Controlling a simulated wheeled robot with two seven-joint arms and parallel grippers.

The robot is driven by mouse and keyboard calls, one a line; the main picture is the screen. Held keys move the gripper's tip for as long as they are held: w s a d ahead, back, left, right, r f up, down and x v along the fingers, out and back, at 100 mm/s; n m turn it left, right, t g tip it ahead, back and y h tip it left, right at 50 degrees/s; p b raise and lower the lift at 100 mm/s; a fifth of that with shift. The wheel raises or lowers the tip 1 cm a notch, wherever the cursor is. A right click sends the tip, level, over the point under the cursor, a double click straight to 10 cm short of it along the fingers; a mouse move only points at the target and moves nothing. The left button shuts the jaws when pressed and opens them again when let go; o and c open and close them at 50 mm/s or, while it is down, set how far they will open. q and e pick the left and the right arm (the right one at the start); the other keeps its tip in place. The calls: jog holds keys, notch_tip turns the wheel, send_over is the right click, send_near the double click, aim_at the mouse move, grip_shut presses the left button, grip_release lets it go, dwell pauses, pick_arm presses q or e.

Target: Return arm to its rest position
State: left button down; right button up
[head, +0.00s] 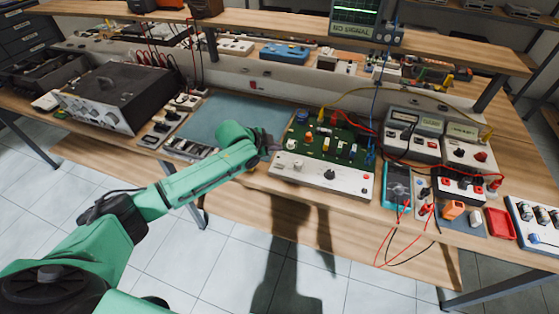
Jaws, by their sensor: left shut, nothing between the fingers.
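My green left arm comes in from the lower left and reaches over the front edge of the workbench. My left gripper (268,148) is a small dark shape at its end, shut and empty, just left of the green circuit board unit (328,146). I cannot tell whether it touches the unit. The unit has a white front panel with knobs and a red button. My right arm and right gripper are not in view.
A blue-grey mat (235,112) lies behind my forearm. A teal multimeter (397,184), grey meters and a red tray (500,223) are at the right. Red wires hang over the front edge. Tiled floor is clear in front.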

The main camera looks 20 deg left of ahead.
pick_arm(q)
jog(key=shift+f, duration=0.1)
jog(key=s+d+f+n+g, duration=0.1)
jog(key=s+d+f+n, duration=0.1)
jog(key=s+d, duration=0.35)
jog(key=s+d+f+n+g, duration=0.1)
jog(key=s+d+f, duration=0.1)
jog(key=s, duration=0.6)
jog(key=s+a+n+g+y, duration=0.2)
jog(key=s+a+n+y, duration=0.2)
jog(key=s+a+n, duration=0.8)
jog(key=s+a+f+m+g+b, duration=0.1)
jog(key=s+f, duration=0.3)
jog(key=f, duration=0.8)
jog(key=s+a+f+m+g+b, duration=0.15)
jog(key=s+f, duration=0.25)
jog(key=f, duration=0.9)
jog(key=s+a+f, duration=0.2)
jog(key=s+f, duration=1.3)
jog(key=s, duration=0.1)
jog(key=shift+s+g, duration=0.3)
jog(key=shift+g, duration=0.05)
